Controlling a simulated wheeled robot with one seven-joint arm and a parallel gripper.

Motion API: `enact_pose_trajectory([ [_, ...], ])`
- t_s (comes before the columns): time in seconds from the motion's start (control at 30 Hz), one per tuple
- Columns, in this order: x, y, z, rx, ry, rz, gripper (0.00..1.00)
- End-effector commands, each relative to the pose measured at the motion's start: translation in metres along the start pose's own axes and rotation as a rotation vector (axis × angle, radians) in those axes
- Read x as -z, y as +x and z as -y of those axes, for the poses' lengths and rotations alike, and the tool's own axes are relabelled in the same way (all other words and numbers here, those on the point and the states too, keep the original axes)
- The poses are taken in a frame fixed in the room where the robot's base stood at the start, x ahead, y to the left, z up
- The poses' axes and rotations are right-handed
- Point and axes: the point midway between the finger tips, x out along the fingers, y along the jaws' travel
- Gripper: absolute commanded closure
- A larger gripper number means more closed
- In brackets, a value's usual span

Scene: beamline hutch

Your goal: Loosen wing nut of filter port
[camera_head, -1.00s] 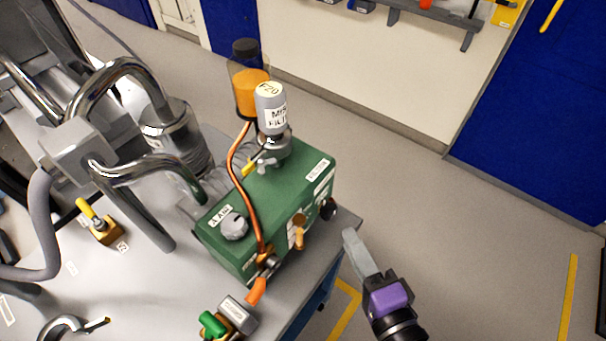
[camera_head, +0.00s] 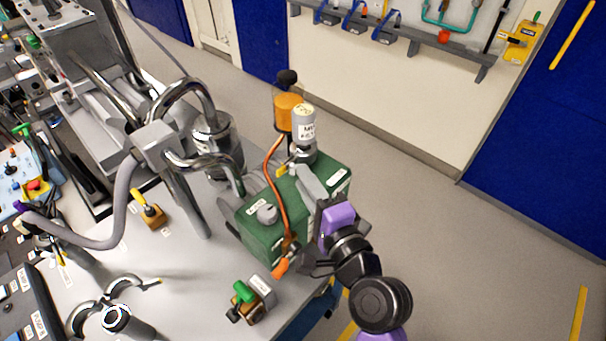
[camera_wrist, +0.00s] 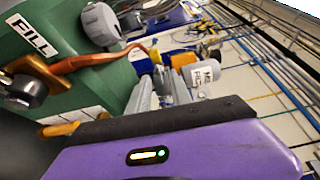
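The green pump box (camera_head: 262,238) stands near the table's right edge. On its top is the filter port with the white-labelled mist filter (camera_head: 304,128), which also shows in the wrist view (camera_wrist: 203,76). The wing nut at the filter's base is mostly hidden by my fingers in the head view, and I cannot make it out clearly in the wrist view. My gripper (camera_head: 302,172) reaches over the box from the right, its fingertips close to the port clamp. In the wrist view the two grey fingers (camera_wrist: 160,92) are apart, pointing at the filter's base. I cannot tell whether they touch the nut.
An orange-filled vessel (camera_head: 287,112) stands just behind the filter. A grey knob (camera_head: 267,214) sits on the box top. A green-handled valve (camera_head: 245,293) lies in front. Floor at the right is clear.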

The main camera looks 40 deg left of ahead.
Motion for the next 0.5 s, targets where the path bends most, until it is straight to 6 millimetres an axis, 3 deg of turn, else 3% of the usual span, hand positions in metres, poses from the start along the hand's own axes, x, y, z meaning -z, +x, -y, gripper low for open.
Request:
enact_pose_trajectory([
  [0.17, -0.0003, 0.0134, 0.0001, 0.000, 0.001, 0.000, 0.75],
  [0.43, 0.0000, 0.0150, -0.0003, 0.000, 0.000, -0.001, 0.75],
  [0.5, 0.0000, 0.0149, -0.0004, 0.000, 0.000, -0.001, 0.84],
])
